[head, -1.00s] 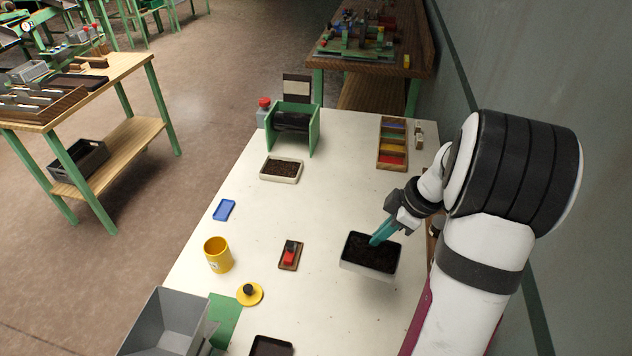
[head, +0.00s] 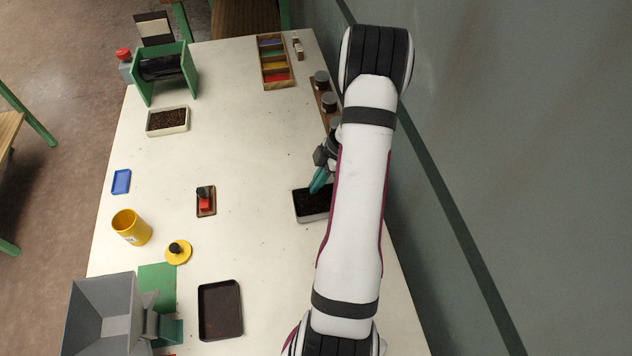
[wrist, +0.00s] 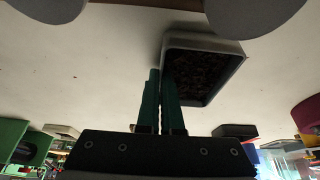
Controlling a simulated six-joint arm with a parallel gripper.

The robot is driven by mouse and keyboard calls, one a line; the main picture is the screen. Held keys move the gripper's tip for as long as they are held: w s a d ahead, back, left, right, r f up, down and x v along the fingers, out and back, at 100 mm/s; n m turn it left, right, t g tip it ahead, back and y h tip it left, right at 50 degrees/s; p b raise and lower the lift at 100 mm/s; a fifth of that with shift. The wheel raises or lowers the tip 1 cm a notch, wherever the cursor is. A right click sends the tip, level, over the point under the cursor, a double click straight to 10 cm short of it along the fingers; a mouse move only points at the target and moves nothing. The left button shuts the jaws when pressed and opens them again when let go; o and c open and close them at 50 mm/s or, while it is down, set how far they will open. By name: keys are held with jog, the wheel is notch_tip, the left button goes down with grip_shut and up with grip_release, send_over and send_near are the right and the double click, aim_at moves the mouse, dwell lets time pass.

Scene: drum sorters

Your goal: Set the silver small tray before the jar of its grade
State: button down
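The silver small tray (head: 311,218) holds dark granules and is at the right side of the white table, partly hidden behind my arm. My gripper (head: 317,183) reaches its far rim with teal fingers. In the wrist view the fingers (wrist: 161,78) are close together at one edge of the silver tray (wrist: 208,42), seemingly pinching its wall. Whether the tray touches the table is unclear. Grey-lidded jars (head: 329,102) stand in a row on a wooden rack along the right edge, beyond the tray. Their grade marks are not readable, and my arm hides part of the row.
A cream tray (head: 167,130) of brown granules sits before the green drum sorter (head: 164,70). A colour-sectioned box (head: 274,62) lies at the back. A red stamp (head: 206,202), yellow cup (head: 131,227) and empty dark tray (head: 220,310) stand leftward.

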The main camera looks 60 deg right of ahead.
jog(key=c, duration=1.1)
grip_release()
jog(key=v, duration=1.2)
jog(key=w+a+r+m+g, duration=0.1)
jog(key=w+a+r+m, duration=0.25)
jog(key=a, duration=0.55)
jog(key=w+a+r+m+g, duration=0.1)
jog(key=w+a+r+m, duration=0.3)
jog(key=a, duration=0.6)
jog(key=s+a+m, duration=0.2)
jog(key=s+a, duration=0.2)
jog(key=a, duration=0.2)
jog(key=s+a+r+m+g+h, duration=0.1)
jog(key=s+a+m, duration=0.1)
jog(key=s+a, duration=0.3)
jog(key=s+a+r+m, duration=0.1)
jog(key=s+a+m, duration=0.2)
jog(key=s+a, duration=0.2)
jog(key=shift+a+r, duration=0.15)
jog(key=shift+a, duration=1.1)
